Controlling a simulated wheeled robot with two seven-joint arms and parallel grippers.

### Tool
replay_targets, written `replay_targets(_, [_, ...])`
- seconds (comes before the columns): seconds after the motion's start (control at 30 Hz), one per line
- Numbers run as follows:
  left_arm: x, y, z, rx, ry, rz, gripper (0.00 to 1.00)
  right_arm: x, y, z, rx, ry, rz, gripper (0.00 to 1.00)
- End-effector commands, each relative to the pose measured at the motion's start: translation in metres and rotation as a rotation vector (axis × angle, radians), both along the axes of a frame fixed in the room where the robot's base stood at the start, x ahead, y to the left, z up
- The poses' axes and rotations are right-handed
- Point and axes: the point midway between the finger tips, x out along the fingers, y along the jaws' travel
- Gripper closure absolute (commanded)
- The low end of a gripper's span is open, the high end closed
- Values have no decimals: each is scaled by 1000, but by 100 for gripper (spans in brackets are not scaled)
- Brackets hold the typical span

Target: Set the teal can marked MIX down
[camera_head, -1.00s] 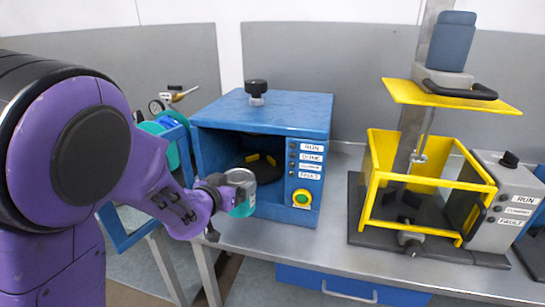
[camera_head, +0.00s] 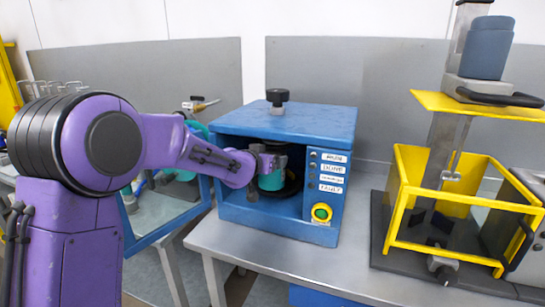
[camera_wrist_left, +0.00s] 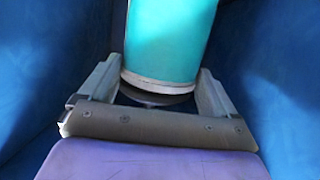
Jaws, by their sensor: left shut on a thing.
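The teal can (camera_head: 271,179) is inside the opening of the blue box-shaped machine (camera_head: 285,122), in the head view. My left gripper (camera_head: 266,163) is shut on it, reaching in from the left. In the left wrist view the can (camera_wrist_left: 168,38) stands between the two fingers of my left gripper (camera_wrist_left: 160,90). A dark round surface (camera_wrist_left: 155,97) shows beneath the can's pale rim. I cannot tell whether the can touches it. No MIX marking can be read. My right gripper is not in view.
A yellow-framed machine (camera_head: 463,212) stands to the right on the metal table (camera_head: 350,260). The blue machine's front panel (camera_head: 326,187) has labels and a yellow-ringed green button. Its walls are close around my gripper. A blue frame (camera_head: 165,225) stands at left.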

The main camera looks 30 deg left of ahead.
Motion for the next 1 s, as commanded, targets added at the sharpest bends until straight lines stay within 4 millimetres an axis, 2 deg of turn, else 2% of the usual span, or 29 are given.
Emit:
replay_targets(0.1, [24,4,4,0,-2,-1,90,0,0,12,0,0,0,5])
replay_targets(0.2, [37,7,2,0,-1,0,90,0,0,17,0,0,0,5])
replay_targets(0.6, [35,6,-9,-1,-3,-1,90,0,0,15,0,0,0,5])
replay_targets(0.63, [35,6,-11,0,0,-1,6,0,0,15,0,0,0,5])
replay_targets(0.67, [35,6,-10,0,0,-1,0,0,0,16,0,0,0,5])
replay_targets(0.93, [35,6,-5,0,-2,-1,0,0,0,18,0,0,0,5])
replay_targets(1.0, [27,4,-5,0,-1,-2,0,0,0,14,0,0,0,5])
